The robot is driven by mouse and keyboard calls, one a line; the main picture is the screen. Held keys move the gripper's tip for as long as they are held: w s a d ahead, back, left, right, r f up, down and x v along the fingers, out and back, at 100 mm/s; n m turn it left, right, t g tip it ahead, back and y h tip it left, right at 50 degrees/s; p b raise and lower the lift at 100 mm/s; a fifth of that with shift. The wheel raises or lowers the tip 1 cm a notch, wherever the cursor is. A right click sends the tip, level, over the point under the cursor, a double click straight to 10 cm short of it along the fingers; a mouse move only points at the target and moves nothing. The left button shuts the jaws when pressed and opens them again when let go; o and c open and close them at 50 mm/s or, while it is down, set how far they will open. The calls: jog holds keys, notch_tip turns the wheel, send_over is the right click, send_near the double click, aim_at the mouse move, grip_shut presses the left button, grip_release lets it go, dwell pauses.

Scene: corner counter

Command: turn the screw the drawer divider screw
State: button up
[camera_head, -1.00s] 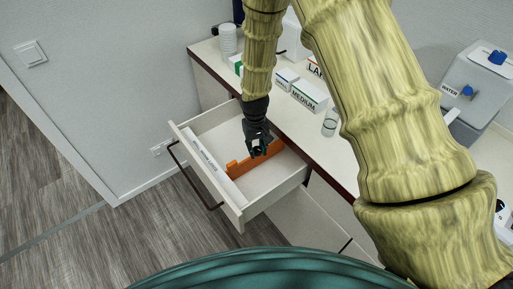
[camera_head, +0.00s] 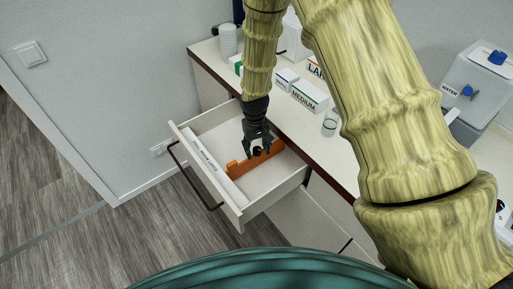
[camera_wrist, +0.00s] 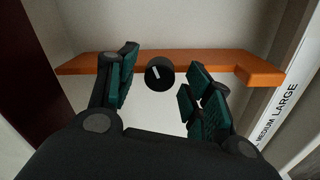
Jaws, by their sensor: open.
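The drawer divider (camera_head: 240,168) is an orange strip standing across the inside of the open white drawer (camera_head: 270,184). It also shows in the wrist view (camera_wrist: 215,61). The screw (camera_wrist: 160,73) is a round black knob with a white mark, in front of the divider's middle in the wrist view. The mark is tilted slightly from upright. My gripper (camera_wrist: 160,88) is open, with its fingers on either side of the knob and apart from it. In the head view my gripper (camera_head: 257,152) points down into the drawer, at the divider.
A labelled white strip (camera_head: 205,157) runs along the inside of the drawer front. Boxes marked by size, such as the MEDIUM box (camera_head: 309,96), stand on the counter behind, with a clear glass (camera_head: 330,123) and stacked cups (camera_head: 228,39). The drawer walls lie close around my gripper.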

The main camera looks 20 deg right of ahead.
aim_at(257, 149)
notch_tip(257, 149, up, 12)
jog(key=shift+a, duration=0.2)
dwell(0.4)
jog(key=shift+f, duration=0.1)
dwell(0.4)
jog(key=m, duration=0.7)
jog(key=m+b, duration=0.1)
jog(key=m, duration=0.2)
jog(key=shift+d+f, duration=0.25)
jog(key=shift+f, duration=0.15)
jog(key=shift+f+p, duration=1.35)
jog(key=shift+f, duration=3.95)
jog(key=c, duration=1.1)
jog(key=shift+o, duration=0.2)
